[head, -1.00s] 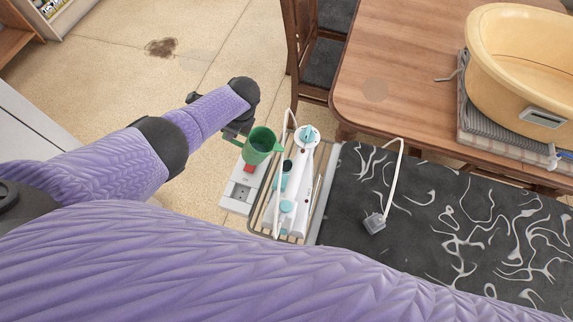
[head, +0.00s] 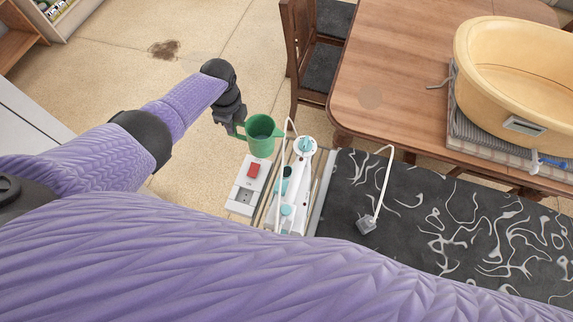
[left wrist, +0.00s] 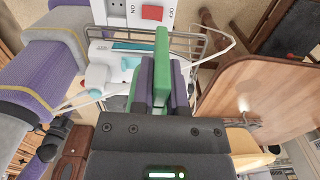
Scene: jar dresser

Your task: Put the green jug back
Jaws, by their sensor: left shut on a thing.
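The green jug (head: 260,146) is upright in the head view, just beyond the white switch box with a red button. My left gripper (head: 239,129) is shut on it from the left side. In the left wrist view, a green upright part of the jug (left wrist: 161,50) stands between the two fingers of the left gripper (left wrist: 161,92). The jug's underside is hidden, so I cannot tell how high it is. My right gripper is not in view.
The white switch box (head: 246,190) is beside a rack holding a white and teal appliance (head: 298,185). A dark patterned surface (head: 420,215) with a plug (head: 367,224) lies to the right. A wooden table (head: 400,75) bears a yellow tub (head: 515,85). Open floor lies at the left.

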